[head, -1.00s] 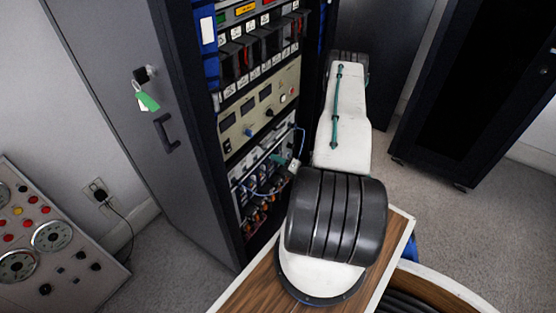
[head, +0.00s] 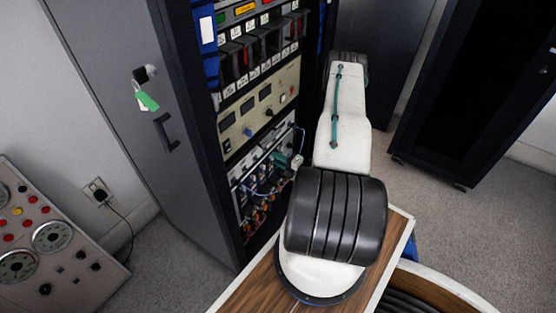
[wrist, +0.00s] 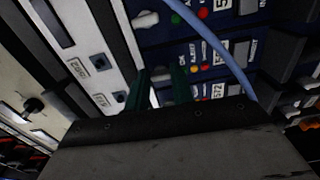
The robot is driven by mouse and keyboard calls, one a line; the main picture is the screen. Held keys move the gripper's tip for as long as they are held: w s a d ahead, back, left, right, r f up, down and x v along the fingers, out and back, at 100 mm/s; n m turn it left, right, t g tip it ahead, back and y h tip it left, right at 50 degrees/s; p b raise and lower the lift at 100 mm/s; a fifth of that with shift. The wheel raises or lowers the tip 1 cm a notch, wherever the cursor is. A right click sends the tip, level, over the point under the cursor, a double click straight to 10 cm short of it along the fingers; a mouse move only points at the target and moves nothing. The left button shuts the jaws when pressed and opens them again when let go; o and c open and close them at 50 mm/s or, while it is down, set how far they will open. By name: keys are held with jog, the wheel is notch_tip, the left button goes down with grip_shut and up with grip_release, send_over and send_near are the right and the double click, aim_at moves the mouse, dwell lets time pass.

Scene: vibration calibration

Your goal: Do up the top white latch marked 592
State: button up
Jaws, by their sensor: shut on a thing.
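My gripper (wrist: 163,84) has green fingers and is at the rack front in the wrist view. It is shut on a small pale part between the fingers that looks like a white latch (wrist: 154,97), mostly hidden by fingers and gripper body. Another white latch (wrist: 146,19) shows clear on the dark blue panel above. In the head view my gripper (head: 284,161) is small at the rack's right side, and the latch is too small to tell there.
A blue cable (wrist: 212,45) loops close to the right of the fingers. White panels with black sockets (wrist: 99,63) stand to the left.

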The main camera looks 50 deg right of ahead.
dwell(0.3)
jog(key=o, duration=1)
jog(key=shift+s, duration=0.15)
jog(key=s, duration=0.7)
jog(key=shift+s+d, duration=0.3)
jog(key=shift+d, duration=0.05)
